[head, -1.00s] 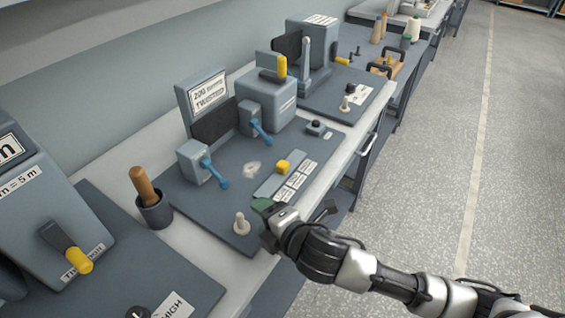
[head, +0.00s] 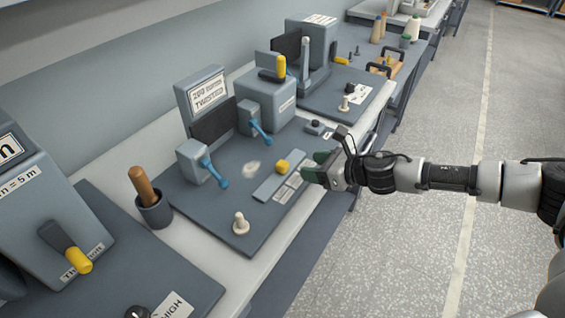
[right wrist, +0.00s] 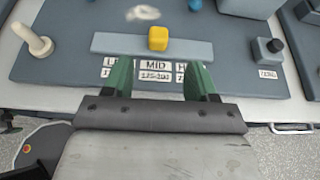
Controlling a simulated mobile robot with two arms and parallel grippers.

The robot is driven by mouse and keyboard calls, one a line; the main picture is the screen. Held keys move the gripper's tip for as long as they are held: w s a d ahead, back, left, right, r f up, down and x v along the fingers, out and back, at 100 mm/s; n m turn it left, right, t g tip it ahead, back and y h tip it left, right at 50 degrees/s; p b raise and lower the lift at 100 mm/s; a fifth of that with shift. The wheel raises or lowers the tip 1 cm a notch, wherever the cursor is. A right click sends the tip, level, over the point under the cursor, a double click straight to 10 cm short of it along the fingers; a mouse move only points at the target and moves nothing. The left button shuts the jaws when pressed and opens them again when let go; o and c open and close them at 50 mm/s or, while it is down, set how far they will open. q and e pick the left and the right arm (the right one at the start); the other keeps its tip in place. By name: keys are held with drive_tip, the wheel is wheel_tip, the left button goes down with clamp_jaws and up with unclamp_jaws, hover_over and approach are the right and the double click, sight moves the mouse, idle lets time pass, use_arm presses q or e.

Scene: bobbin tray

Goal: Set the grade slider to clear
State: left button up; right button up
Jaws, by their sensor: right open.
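The grade slider is a yellow knob (head: 282,166) on a pale grey-blue track (head: 264,186) on the dark board (head: 200,205). In the right wrist view the knob (right wrist: 158,38) is at about the middle of the track (right wrist: 115,43), above the MID label (right wrist: 155,70). The labels on either side are partly hidden by my fingers; I read "clear" on none. My right gripper (head: 318,168) is open and empty at the track's near side, over the labels. In the wrist view its green fingers (right wrist: 160,80) stand apart, short of the knob. My left gripper is out of view.
A white peg (head: 240,223) stands left of the track, a black button (head: 316,126) right of it. Two blue levers (head: 215,172) (head: 260,130) are behind. A cup with a wooden handle (head: 152,205) stands at left. The aisle floor is clear.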

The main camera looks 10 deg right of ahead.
sight(283, 163)
drive_tip(key=x, duration=1)
drive_tip(key=shift+a+r, duration=0.1)
